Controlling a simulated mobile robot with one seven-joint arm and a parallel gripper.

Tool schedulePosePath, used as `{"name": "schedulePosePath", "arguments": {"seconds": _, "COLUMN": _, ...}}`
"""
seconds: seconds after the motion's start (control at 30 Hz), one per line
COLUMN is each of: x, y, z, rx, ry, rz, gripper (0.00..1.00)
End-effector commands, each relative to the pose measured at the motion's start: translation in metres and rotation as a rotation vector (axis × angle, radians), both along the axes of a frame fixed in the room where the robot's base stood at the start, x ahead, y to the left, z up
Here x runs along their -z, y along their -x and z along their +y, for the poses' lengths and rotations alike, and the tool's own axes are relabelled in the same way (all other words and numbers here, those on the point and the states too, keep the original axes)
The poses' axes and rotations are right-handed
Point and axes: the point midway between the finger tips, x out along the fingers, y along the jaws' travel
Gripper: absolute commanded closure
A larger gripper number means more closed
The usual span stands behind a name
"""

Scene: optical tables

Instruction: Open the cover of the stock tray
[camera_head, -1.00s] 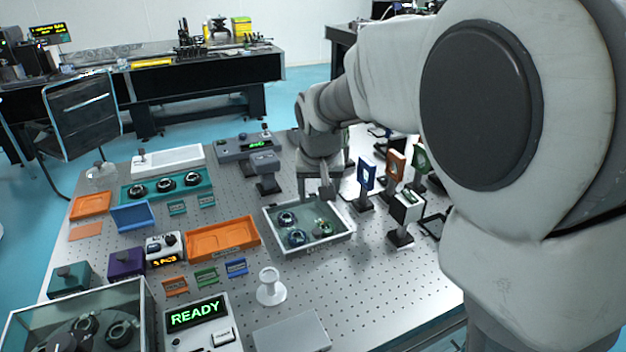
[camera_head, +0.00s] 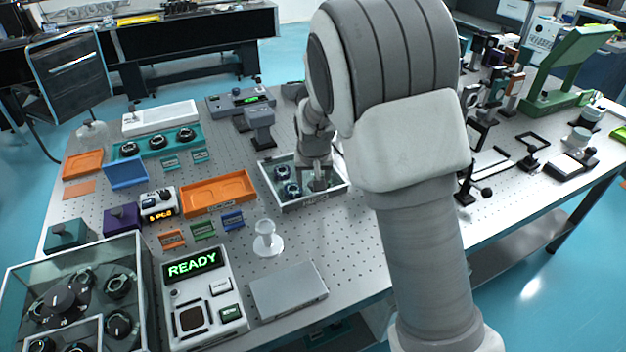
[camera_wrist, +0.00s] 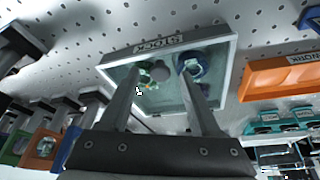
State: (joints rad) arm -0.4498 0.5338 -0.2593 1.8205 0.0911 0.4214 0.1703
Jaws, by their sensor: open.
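The stock tray (camera_head: 300,204) is a shallow pale-walled box in the middle of the table. In the wrist view the tray (camera_wrist: 157,46) shows its STOCK label upside down. A clear cover (camera_wrist: 172,98) lies over it, with a round grey knob (camera_wrist: 159,70) on top. Dark round parts with blue and green show through it. My gripper (camera_head: 318,172) is over the tray's right part. In the wrist view my gripper (camera_wrist: 160,82) is open, with one finger on each side of the knob; contact cannot be told. My arm partly hides the tray's back right.
An orange tray (camera_head: 218,192) lies left of the stock tray, and a white spool-shaped stand (camera_head: 267,240) is in front. A grey instrument (camera_head: 259,125) stands behind. Optic mounts (camera_head: 478,130) stand to the right. A glass case (camera_head: 80,290) is front left.

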Motion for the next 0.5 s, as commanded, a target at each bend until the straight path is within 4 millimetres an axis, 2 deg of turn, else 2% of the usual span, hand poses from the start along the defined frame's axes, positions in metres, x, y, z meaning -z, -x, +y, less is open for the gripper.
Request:
{"name": "schedulePosePath", "arguments": {"seconds": 0.27, "x": 0.0011, "y": -0.0008, "z": -0.0001, "rx": 0.001, "ry": 0.0, "rz": -0.001, "gripper": 0.36}}
{"name": "schedulePosePath", "arguments": {"seconds": 0.5, "x": 0.0009, "y": -0.0007, "z": -0.0001, "rx": 0.001, "ry": 0.0, "rz": -0.001, "gripper": 0.78}}
